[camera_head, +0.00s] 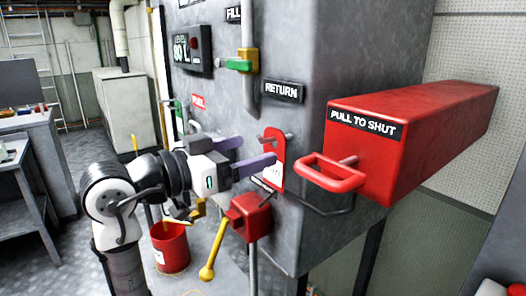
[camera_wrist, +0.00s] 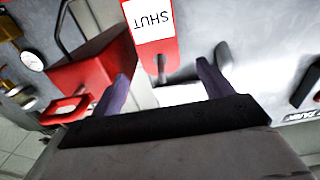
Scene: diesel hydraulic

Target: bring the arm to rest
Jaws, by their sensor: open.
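My arm (camera_head: 130,195) reaches from the lower left toward the grey tank's front. My gripper (camera_head: 256,150) points at the tank, its two purple fingers spread with nothing between them. A red tag with a white label (camera_head: 274,172) stands against the tank just beyond the fingers, beside small grey pegs. In the wrist view the gripper (camera_wrist: 163,78) is open too, and the tag's label (camera_wrist: 152,18) reads SHUT upside down. Whether a finger touches the tag or a peg I cannot tell.
A red box marked PULL TO SHUT (camera_head: 425,125) juts out at right, with a red loop handle (camera_head: 330,177). A red box with a yellow lever (camera_head: 213,255) is below my gripper. A red bucket (camera_head: 170,247) stands on the floor. A workbench (camera_head: 35,160) is at left.

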